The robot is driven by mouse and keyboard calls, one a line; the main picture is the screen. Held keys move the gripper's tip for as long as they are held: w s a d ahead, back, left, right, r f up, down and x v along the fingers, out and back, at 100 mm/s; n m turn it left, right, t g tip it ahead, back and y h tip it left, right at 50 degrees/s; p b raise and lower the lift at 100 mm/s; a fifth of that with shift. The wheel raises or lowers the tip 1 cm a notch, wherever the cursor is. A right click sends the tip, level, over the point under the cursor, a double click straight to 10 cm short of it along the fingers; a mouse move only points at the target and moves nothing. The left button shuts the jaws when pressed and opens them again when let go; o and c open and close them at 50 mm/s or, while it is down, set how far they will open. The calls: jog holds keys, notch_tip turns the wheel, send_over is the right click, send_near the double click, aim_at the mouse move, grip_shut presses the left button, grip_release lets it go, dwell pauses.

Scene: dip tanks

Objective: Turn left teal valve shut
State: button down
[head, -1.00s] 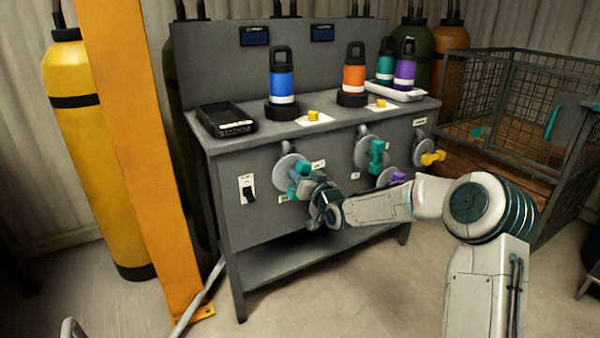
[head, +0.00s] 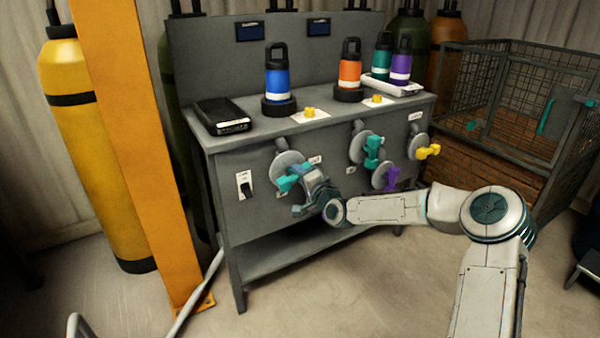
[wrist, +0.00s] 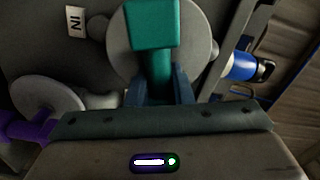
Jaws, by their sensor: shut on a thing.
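The left teal valve (head: 287,183) sits on the front panel of the grey cabinet, in front of a round pale disc (head: 289,160). Its handle is tilted. My gripper (head: 307,181) is at the handle's right side. In the wrist view, the teal handle (wrist: 151,25) runs down between the fingers of my gripper (wrist: 160,90), which is shut on it. The handle's gripped end is partly hidden by the fingers.
Another teal valve (head: 372,150), a purple valve (head: 391,178) and a yellow valve (head: 428,152) are to the right on the panel. A black switch (head: 245,187) is to the left. Bottles, including a blue one (head: 279,80), stand on top. An orange post (head: 135,150) rises at left.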

jog(key=shift+d+f+m, duration=0.1)
jog(key=shift+f+m, duration=0.05)
jog(key=shift+m, duration=0.65)
jog(key=shift+d+f+m, duration=0.1)
jog(key=shift+m, duration=0.7)
jog(key=c, duration=1.3)
grip_release()
jog(key=shift+a, duration=0.15)
jog(key=shift+s+d, duration=0.2)
jog(key=shift+s, duration=0.05)
jog(key=p+v, duration=0.3)
jog(key=v, duration=1)
jog(key=shift+d, duration=0.1)
